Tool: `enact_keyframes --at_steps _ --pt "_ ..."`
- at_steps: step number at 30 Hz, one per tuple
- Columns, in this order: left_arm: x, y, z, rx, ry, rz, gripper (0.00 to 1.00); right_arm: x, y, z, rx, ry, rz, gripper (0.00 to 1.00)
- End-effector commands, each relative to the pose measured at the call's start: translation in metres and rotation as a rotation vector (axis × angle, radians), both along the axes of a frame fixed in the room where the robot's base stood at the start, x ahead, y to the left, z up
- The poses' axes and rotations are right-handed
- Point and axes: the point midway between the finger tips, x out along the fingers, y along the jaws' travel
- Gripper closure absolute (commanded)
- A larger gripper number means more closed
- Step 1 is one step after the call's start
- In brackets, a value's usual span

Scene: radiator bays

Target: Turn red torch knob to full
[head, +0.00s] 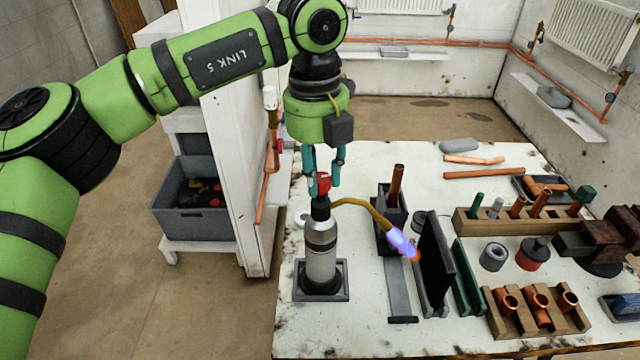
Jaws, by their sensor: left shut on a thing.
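The torch (320,248) is a silver cylinder standing upright in a dark square base (336,295) at the left side of the white bench. Its red knob (323,182) sits on top of the black neck. A brass tube curves right from the neck to a nozzle (401,243) with a bluish-violet flame and an orange tip. My left gripper (323,186) points down over the torch, its teal fingers shut around the red knob and partly hiding it. The knob's setting cannot be read. My right gripper is not in view.
A black upright plate (436,262) stands just right of the flame. A holder (392,215) with a copper pipe is behind the nozzle. Wooden racks (540,312) with copper fittings fill the bench's right side. A white partition (232,150) stands left of the bench.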

Motion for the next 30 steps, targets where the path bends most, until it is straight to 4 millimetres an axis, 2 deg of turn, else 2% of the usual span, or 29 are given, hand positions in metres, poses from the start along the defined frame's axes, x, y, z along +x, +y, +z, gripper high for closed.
enact_keyframes --at_steps 1,3,15,30 --pt "0.000 -0.001 -0.005 0.000 -0.001 0.042 1.00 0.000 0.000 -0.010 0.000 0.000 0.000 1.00" --pt "0.000 -0.001 -0.005 -0.001 0.000 0.106 1.00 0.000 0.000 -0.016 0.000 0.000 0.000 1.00" --pt "-0.001 0.000 -0.003 0.000 0.001 0.402 1.00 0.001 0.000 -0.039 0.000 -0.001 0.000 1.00" --pt "-0.001 0.000 -0.001 0.002 0.002 0.521 1.00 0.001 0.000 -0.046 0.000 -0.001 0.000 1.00"
